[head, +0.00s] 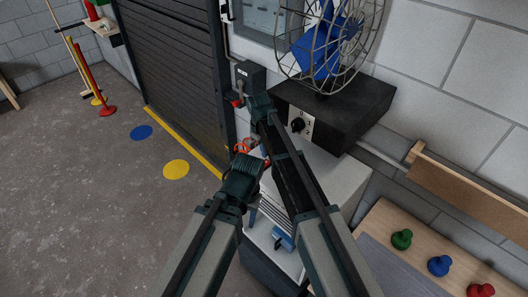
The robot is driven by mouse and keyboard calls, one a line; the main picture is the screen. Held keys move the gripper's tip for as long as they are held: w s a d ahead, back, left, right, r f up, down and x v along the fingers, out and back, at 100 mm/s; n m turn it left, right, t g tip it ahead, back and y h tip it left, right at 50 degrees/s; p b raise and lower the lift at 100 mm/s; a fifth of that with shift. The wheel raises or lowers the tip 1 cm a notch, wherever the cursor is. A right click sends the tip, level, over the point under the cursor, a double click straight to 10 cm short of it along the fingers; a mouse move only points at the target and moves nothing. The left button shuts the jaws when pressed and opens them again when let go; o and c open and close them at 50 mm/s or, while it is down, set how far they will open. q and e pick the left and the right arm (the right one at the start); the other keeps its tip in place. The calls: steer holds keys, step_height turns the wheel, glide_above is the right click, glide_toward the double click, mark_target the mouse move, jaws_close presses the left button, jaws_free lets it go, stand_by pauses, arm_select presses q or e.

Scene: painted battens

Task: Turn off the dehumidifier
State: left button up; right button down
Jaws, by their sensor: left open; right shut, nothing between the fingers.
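A white box-shaped unit (345,181) with dark slats and a blue part (283,239) on its front stands below the fan; it looks like the dehumidifier. My arms cover much of its top and front, and I see no clear switch on it. My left gripper (246,160) is open at its upper left edge, close to some red curved pieces (243,146); contact cannot be told. My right gripper (260,104) is shut and empty, higher up, in front of the black box and right of the red lever in the picture.
A wire fan (330,42) stands on a black box (345,113) with a dial (297,125). A grey wall switch box (249,76) has a red lever (238,103). A bench (375,240) with green, blue and red knobs is at lower right. The left floor is mostly clear.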

mark_target(266, 163)
arm_select(q)
steer(key=shift+f+b, duration=1.4)
steer(key=shift+f, duration=0.55)
arm_select(e)
steer(key=shift+w+d+f, duration=0.1)
steer(key=shift+f, duration=0.9)
steer(key=shift+w+d+f, duration=0.1)
steer(key=shift+f, duration=0.85)
steer(key=shift+f, duration=0.1)
arm_select(q)
steer(key=shift+f, duration=0.1)
arm_select(e)
steer(key=shift+s+a, duration=0.1)
steer(key=shift+s, duration=0.05)
steer(key=shift+s+a, duration=0.3)
steer(key=shift+s, duration=0.05)
steer(key=shift+s+a, duration=0.15)
steer(key=shift+a, duration=0.1)
steer(key=shift+d, duration=0.1)
